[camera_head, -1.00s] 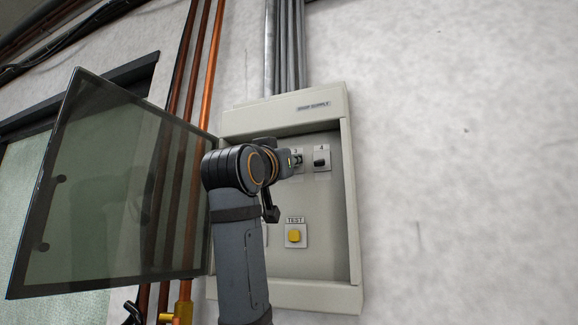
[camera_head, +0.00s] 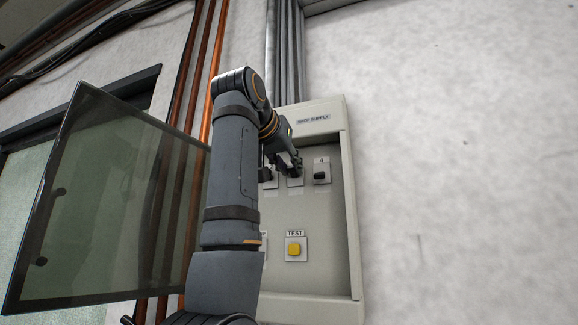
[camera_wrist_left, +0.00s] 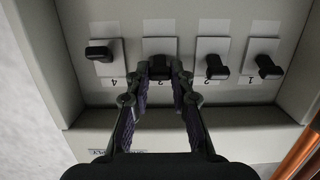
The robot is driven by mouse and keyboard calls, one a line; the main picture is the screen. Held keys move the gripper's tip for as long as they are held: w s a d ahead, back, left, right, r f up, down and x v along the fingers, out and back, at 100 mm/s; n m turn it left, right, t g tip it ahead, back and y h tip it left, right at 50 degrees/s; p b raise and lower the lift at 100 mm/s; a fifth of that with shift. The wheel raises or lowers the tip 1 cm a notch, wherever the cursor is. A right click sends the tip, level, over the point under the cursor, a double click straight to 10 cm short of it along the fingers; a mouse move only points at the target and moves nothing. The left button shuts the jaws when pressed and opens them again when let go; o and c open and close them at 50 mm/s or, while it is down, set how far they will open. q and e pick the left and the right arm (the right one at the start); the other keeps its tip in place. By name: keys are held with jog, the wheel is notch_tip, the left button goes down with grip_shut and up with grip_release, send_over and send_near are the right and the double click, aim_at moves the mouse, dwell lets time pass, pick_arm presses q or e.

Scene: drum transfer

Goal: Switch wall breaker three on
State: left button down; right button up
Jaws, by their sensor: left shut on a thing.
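The wall breaker box (camera_head: 351,215) is open, with a row of black breaker switches on pale plates. In the left wrist view the box appears upside down, and breaker three (camera_wrist_left: 158,71) sits between breaker four (camera_wrist_left: 99,54) and breaker two (camera_wrist_left: 216,67). My left gripper (camera_wrist_left: 161,78) is shut on the black lever of breaker three, with one finger on each side. In the head view my left gripper (camera_head: 285,165) reaches the upper row from above and partly hides breaker three. Breaker four (camera_head: 321,172) is clear to its right. My right gripper is not in view.
The glass door (camera_head: 105,200) of the box stands swung open to the left. A yellow TEST button (camera_head: 293,249) sits below the breakers. Breaker one (camera_wrist_left: 266,66) is at the right in the wrist view. Copper pipes (camera_head: 202,80) run up the wall behind the door.

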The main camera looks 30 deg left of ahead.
pick_arm(q)
jog(key=shift+w+f, duration=0.1)
jog(key=shift+f, duration=0.1)
jog(key=c, duration=1.2)
grip_release()
jog(key=shift+o, duration=0.2)
jog(key=shift+r, duration=0.1)
jog(key=v, duration=1.2)
jog(key=shift+w, duration=0.15)
